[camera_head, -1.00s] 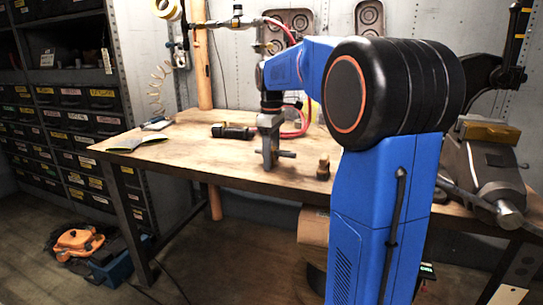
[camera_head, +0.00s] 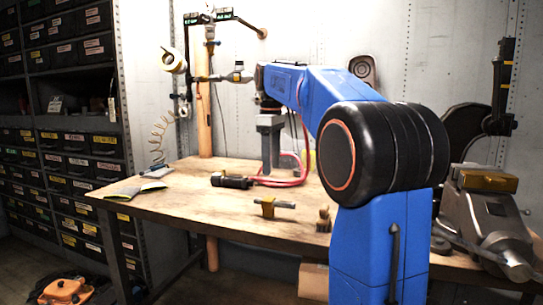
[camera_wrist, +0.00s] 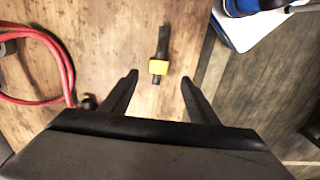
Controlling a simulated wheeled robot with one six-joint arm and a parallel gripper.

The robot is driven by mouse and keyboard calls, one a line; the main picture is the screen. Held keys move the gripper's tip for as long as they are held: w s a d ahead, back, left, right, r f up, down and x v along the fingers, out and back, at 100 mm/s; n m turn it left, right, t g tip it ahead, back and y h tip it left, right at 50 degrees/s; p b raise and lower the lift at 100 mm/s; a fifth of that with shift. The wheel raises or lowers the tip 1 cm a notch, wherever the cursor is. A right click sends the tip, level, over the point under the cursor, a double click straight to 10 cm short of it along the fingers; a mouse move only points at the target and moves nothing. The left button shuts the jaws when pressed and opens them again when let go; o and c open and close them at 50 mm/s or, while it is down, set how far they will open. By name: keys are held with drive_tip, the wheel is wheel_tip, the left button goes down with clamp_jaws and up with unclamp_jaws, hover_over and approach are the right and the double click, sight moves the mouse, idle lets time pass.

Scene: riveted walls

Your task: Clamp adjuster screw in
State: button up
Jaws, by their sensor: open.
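The clamp piece (camera_head: 268,206) rests on the wooden table, with a gold-yellow block and a thin grey rod pointing right. In the wrist view its yellow part (camera_wrist: 158,67) and dark rod lie ahead of and between my fingertips, apart from them. My gripper (camera_wrist: 159,79) is open and empty. In the head view my gripper (camera_head: 270,165) hangs above the clamp piece, with a clear gap. Which part of the piece is the adjuster screw, I cannot tell.
A small brown object (camera_head: 324,220) stands to the right of the piece. A black cylindrical tool (camera_head: 231,181) and a red hose (camera_head: 280,183) lie behind it. A vise (camera_head: 487,215) is at the right.

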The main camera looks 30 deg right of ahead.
drive_tip(key=shift+r, duration=1.05)
drive_tip(key=shift+s, duration=0.1)
